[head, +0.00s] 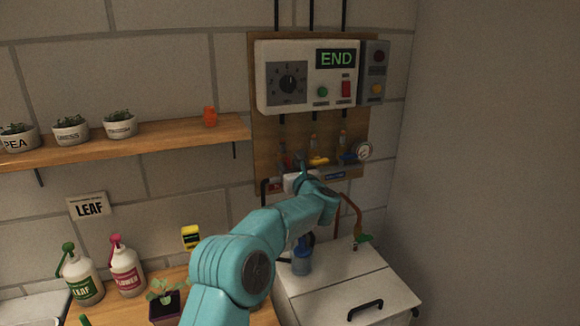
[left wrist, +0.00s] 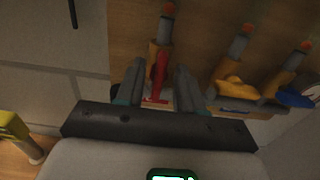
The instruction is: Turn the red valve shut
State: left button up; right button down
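The red valve (left wrist: 160,72) has a red lever on a brass body on the board, leftmost of three valves; in the left wrist view its lever runs up and down the picture, roughly along its pipe. My left gripper (left wrist: 158,88) is open, with one finger on each side of the red lever and gaps showing at both sides. In the head view my left gripper (head: 301,166) reaches the valve row, and my arm and gripper hide part of it. My right gripper is in neither view.
A yellow valve (head: 318,161) and a blue valve (head: 349,158) sit just right of the red one, with a gauge (head: 364,151) beyond. Above hangs a control box (head: 308,98) reading END. A shelf (head: 180,140) with pots is at left; a white cabinet (head: 345,285) stands below.

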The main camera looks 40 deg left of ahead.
pick_arm(q)
grip_shut()
jog(key=shift+f+m, duration=0.1)
jog(key=shift+m, duration=0.2)
jog(key=shift+w+d+f+m+p, duration=0.1)
jog(key=shift+m+p, duration=0.2)
jog(key=shift+m, duration=2.6)
jog(key=shift+w+f+m+p, duration=0.1)
jog(key=shift+m+p, duration=0.15)
jog(key=shift+m, duration=2.65)
jog(key=shift+w+d+m+p, duration=0.1)
jog(key=shift+m+p, duration=0.2)
jog(key=shift+m, duration=2.6)
grip_release()
